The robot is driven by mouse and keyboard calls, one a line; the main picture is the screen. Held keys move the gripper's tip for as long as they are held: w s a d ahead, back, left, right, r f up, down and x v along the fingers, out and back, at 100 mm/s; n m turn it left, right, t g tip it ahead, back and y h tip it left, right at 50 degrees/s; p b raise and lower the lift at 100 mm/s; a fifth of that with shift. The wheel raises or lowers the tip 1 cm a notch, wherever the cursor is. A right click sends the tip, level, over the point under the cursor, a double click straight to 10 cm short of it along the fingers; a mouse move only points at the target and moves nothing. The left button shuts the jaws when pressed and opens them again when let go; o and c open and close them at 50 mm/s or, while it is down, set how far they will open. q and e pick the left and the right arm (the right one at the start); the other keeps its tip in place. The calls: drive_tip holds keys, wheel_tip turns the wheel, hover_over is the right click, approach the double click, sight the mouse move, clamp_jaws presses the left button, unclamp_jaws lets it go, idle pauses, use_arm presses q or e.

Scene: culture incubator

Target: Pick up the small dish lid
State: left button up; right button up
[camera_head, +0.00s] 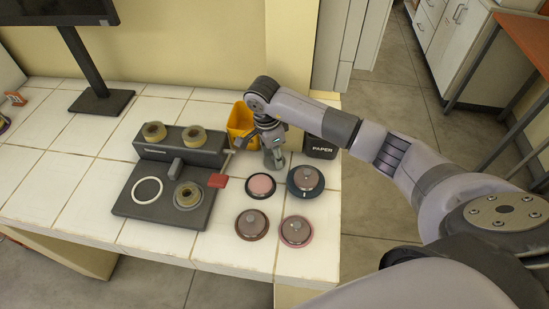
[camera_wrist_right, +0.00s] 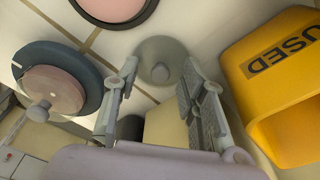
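A small grey round lid with a raised knob (camera_wrist_right: 162,70) lies on the white tiled table in the right wrist view. My right gripper (camera_wrist_right: 157,92) is open, with one finger on each side of the knob's line and nothing held between them. In the head view my right gripper (camera_head: 273,150) points down at the table, behind the open dish, and mostly hides the lid. The open dish (camera_head: 261,186) has pink contents and a dark rim. My left gripper is not in view.
Covered dishes stand nearby: a dark blue one (camera_head: 305,181) and two reddish ones (camera_head: 252,225) (camera_head: 296,231). A yellow bin (camera_head: 240,122) marked USED and a black PAPER bin (camera_head: 320,148) flank the gripper. A dark device (camera_head: 165,205) and a monitor (camera_head: 62,12) are left.

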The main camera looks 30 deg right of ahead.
drive_tip(key=c, duration=0.8)
drive_tip(key=shift+c, duration=0.2)
